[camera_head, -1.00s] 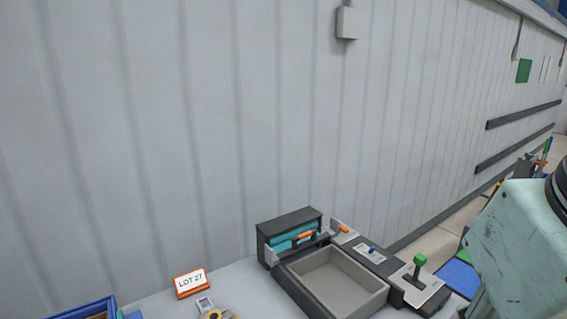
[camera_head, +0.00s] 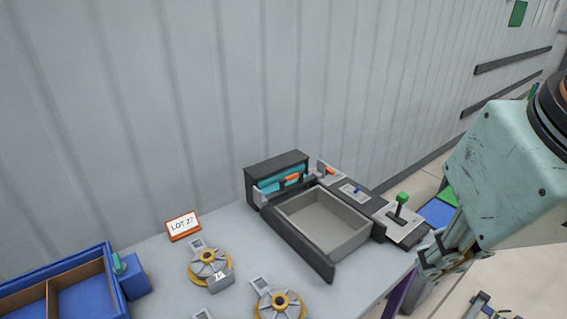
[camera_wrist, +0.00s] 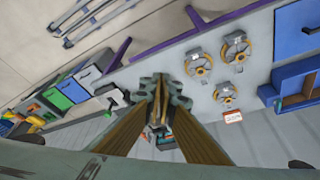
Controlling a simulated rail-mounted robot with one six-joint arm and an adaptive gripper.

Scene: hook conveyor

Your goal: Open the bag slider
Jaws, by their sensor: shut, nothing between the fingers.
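A bag station stands against the wall in the head view. It has a dark housing with teal rolls (camera_head: 280,180), an orange handle (camera_head: 292,178) across its front and an open grey tray (camera_head: 325,223). Beside the tray are an orange knob (camera_head: 325,169), a blue knob (camera_head: 358,188) and a green-topped lever (camera_head: 402,199). I cannot tell which of these is the bag slider. My gripper (camera_head: 430,272) is right of the station by the bench edge, apart from these controls. It is shut and empty in the wrist view (camera_wrist: 160,105), where it hides part of the station.
A LOT 27 sign (camera_head: 183,226) and several grey-and-yellow wheels (camera_head: 208,267) stand on the bench. A blue divided bin (camera_head: 60,268) is at the left. The wall is close behind the station. Floor shows right of the bench.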

